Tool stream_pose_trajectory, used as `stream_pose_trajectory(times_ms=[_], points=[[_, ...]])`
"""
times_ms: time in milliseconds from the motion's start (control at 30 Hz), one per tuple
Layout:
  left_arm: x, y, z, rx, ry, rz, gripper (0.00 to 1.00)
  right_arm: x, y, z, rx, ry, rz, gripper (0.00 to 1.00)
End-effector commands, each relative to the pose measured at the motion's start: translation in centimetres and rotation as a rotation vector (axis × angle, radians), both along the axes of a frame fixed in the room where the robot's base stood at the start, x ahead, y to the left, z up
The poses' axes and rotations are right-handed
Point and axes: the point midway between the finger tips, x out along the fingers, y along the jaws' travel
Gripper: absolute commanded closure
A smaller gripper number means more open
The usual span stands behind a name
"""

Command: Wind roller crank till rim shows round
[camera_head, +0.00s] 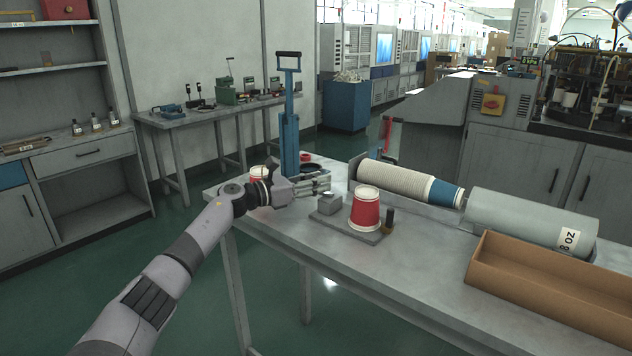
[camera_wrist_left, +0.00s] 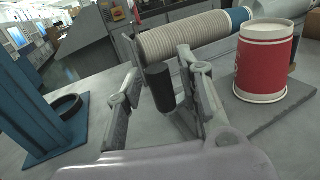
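My right gripper is out of view.
A blue lever press (camera_head: 289,130) stands behind the gripper. A long stack of cups (camera_head: 400,182) lies along the back of the bench. A grey cylinder (camera_head: 530,217) and an open cardboard box (camera_head: 545,290) occupy the right. The bench's front middle (camera_head: 410,270) is clear.

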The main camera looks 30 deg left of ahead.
Motion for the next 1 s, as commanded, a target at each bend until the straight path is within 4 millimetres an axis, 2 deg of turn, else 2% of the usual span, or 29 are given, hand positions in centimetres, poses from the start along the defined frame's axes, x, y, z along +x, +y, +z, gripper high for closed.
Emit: stream_pose_trajectory(times_ms=[300, 433, 800, 1000], points=[[-0.1, 0.0, -0.2, 0.000, 0.002, -0.001, 0.62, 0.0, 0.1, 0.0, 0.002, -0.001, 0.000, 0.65], [-0.8, 0.4, -0.3, 0.001, 0.004, 0.000, 0.62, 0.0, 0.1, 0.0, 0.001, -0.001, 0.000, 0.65], [-7.0, 3.5, -0.4, 0.002, 0.007, 0.000, 0.62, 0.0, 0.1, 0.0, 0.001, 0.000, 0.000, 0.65], [-9.5, 4.7, -0.3, 0.000, 0.004, 0.000, 0.62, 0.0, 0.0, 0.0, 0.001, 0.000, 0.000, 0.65]])
